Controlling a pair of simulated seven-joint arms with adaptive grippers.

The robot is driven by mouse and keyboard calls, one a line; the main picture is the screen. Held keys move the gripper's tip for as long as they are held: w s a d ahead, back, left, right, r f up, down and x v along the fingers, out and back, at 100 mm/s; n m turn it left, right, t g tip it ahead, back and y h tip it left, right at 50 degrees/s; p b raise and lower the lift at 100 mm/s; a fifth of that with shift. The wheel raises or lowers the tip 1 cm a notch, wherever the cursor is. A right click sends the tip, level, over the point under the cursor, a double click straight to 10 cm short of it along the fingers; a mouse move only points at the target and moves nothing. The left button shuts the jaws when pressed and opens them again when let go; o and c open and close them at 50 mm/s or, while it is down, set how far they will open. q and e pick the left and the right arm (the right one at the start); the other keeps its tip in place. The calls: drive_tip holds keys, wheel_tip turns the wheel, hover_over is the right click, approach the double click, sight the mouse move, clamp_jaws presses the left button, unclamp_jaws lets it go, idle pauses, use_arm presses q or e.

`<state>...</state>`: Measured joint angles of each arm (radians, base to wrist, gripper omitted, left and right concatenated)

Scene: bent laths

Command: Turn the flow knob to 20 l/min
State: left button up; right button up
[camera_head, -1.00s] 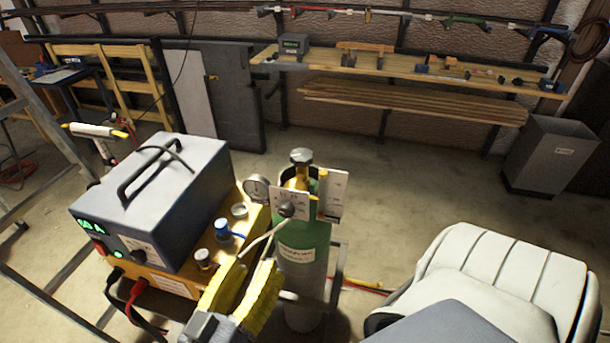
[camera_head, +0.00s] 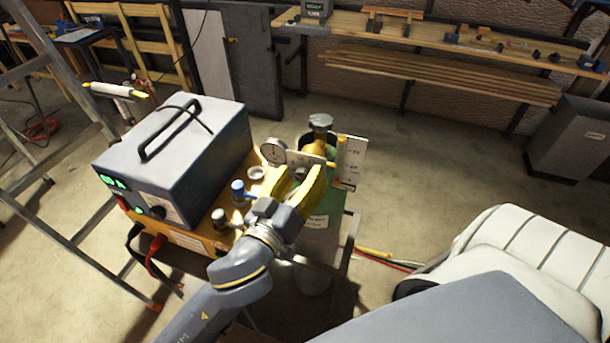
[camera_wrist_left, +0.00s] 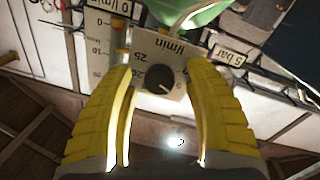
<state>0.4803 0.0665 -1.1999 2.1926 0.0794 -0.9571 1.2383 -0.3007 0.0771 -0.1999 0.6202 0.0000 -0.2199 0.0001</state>
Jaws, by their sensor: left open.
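The flow knob (camera_wrist_left: 159,79) is small, round and dark, with a pale mark near its lower right edge. It sits on a pale dial plate (camera_wrist_left: 178,104) marked l/min, with a 25 at its upper left; I cannot read the exact setting. My left gripper (camera_wrist_left: 158,70), with yellow ribbed fingers, is open. In the left wrist view its fingers stand on both sides of the knob, with gaps showing. In the head view the left gripper (camera_head: 301,178) is in front of the regulator on the green gas cylinder (camera_head: 336,203) and hides the knob. My right gripper is not in view.
A round gauge (camera_head: 273,151) is left of my fingers and a white scale plate (camera_head: 353,152) is right of them. The grey welding machine (camera_head: 180,150) with hoses stands close on the left. A white padded seat (camera_head: 515,262) is at the right.

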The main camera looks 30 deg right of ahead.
use_arm(q)
drive_tip(key=shift+w+d, duration=0.1)
drive_tip(key=shift+c, duration=0.4)
clamp_jaws()
